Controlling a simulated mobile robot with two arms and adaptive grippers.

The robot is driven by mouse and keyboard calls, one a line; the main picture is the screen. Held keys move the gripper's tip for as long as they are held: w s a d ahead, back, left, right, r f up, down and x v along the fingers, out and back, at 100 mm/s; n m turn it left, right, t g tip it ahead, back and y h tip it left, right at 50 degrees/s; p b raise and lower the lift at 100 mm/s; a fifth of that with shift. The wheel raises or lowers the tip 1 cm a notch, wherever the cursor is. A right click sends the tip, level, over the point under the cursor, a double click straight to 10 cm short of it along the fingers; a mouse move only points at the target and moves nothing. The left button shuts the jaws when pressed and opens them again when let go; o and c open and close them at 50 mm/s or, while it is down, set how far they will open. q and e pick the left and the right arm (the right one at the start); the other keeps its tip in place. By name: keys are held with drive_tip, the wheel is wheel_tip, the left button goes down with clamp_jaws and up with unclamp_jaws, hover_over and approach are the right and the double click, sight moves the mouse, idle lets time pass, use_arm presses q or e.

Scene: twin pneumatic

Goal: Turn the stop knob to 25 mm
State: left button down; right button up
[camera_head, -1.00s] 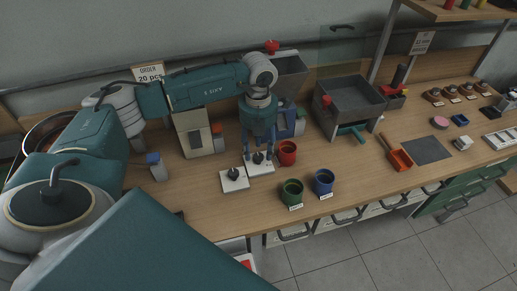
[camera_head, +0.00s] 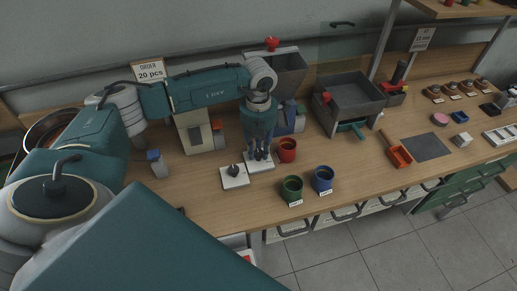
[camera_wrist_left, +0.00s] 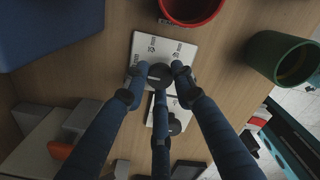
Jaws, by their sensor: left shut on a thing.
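Two white plates with black knobs lie side by side on the bench. My left gripper (camera_head: 262,156) points straight down over the right plate (camera_head: 266,168). In the left wrist view its dark blue fingers (camera_wrist_left: 158,82) are closed around the dark round knob (camera_wrist_left: 160,72) of the plate (camera_wrist_left: 178,50). The fingers hide most of the knob in the head view. The other knob (camera_head: 233,170) stands free on the left plate (camera_head: 236,182). My right gripper is not in view.
A red cup (camera_head: 287,155) stands close right of the held knob's plate. A green cup (camera_head: 292,190) and a blue cup (camera_head: 323,180) stand toward the front edge. A beige box (camera_head: 193,135) with a grey front piece stands behind. An order sign reads 20 pcs (camera_head: 150,72).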

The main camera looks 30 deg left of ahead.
sight(258, 152)
use_arm(q)
drive_tip(key=shift+f+m+b, duration=0.15)
drive_tip(key=shift+m+b, duration=0.85)
drive_tip(key=m+b, duration=0.3)
drive_tip(key=shift+m, duration=0.3)
drive_tip(key=m+b, duration=0.2)
drive_tip(key=m, duration=0.2)
drive_tip(key=shift+b, duration=0.4)
drive_tip(key=shift+r+m+b, duration=0.2)
drive_tip(key=shift+m+b, duration=0.3)
drive_tip(key=shift+m, duration=0.4)
drive_tip(key=shift+w, duration=0.1)
drive_tip(key=c, duration=1.4)
unclamp_jaws()
wheel_tip(258, 152, up, 12)
